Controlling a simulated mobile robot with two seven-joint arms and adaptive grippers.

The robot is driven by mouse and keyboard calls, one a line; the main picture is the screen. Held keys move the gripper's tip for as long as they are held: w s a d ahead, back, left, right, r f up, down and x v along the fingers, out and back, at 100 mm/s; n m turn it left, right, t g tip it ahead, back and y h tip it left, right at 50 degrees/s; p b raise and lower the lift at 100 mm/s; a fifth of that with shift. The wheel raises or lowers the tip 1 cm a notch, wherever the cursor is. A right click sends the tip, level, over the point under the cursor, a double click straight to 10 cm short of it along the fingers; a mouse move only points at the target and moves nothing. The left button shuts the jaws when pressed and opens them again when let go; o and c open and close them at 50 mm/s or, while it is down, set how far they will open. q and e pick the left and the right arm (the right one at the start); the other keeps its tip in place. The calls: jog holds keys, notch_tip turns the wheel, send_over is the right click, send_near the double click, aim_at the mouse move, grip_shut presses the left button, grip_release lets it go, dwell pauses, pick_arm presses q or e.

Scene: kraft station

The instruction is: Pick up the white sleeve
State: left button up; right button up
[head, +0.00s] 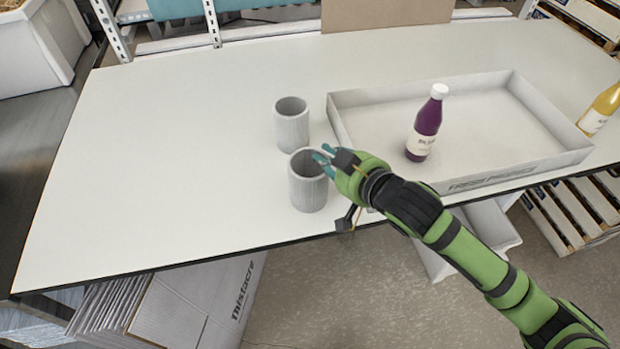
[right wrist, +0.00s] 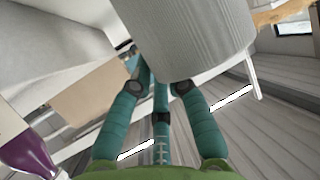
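Two white ribbed sleeves stand upright on the table, a rear one (head: 292,126) and a front one (head: 306,192). My right gripper (head: 322,160) is at the right side of the front sleeve's upper part, its teal fingers spread apart near the rim. In the right wrist view, a sleeve (right wrist: 190,30) fills the upper middle, close to the teal fingers (right wrist: 162,95). I cannot tell whether the fingers touch it. My left gripper is not in view.
A white tray (head: 510,165) lies right of the sleeves with a purple bottle (head: 425,125) standing in it. A yellow bottle (head: 600,110) stands at the far right. The left part of the table (head: 160,150) is clear.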

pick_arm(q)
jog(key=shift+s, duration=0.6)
pick_arm(e)
jog(key=shift+c, duration=0.4)
